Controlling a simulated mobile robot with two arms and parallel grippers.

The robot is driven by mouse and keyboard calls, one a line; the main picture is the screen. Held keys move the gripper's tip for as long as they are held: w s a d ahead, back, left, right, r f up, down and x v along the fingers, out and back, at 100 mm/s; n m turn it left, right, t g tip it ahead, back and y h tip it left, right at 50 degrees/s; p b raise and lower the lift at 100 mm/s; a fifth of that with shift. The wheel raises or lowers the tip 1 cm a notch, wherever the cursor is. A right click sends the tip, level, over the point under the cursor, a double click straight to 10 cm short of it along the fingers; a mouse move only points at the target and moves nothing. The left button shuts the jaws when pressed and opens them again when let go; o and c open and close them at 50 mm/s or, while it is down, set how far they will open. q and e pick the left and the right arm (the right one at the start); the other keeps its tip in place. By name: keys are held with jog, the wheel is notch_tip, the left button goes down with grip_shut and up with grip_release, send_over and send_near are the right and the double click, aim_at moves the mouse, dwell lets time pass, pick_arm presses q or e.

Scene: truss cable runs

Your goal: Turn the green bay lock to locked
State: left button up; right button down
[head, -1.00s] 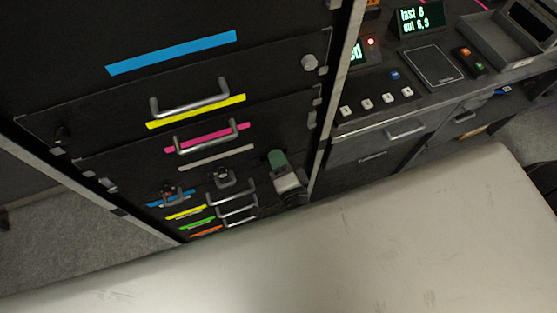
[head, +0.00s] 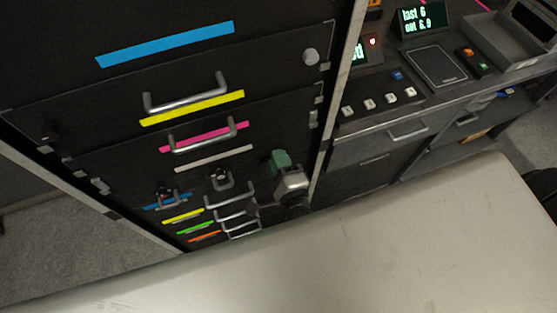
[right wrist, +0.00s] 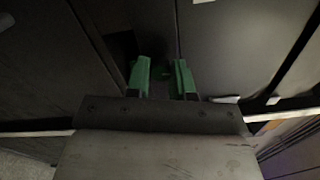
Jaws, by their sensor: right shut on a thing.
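My right gripper (head: 279,160) is at the lower right of the black cabinet front, beside the stacked silver handles. Its green fingers also show in the right wrist view (right wrist: 162,76), close to a dark panel. A small dark green piece, which I take to be the green bay lock (right wrist: 163,71), sits between the fingers. The gripper is shut on it. The fingers and dim light hide most of the lock, so its turned position cannot be read. My left gripper is not in view.
The black cabinet (head: 60,100) has silver handles and coloured strips, including a blue strip (head: 165,44) and a green strip (head: 195,228). A pale flat surface (head: 300,260) fills the foreground. A console with lit displays (head: 424,17) and buttons stands at right.

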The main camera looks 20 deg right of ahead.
dwell(0.3)
jog(key=c, duration=1)
grip_release()
jog(key=shift+s, duration=0.1)
jog(key=shift+s+d+b, duration=0.2)
jog(key=shift+s+b, duration=1.1)
jog(key=shift+s, duration=4.05)
jog(key=shift+f, duration=0.1)
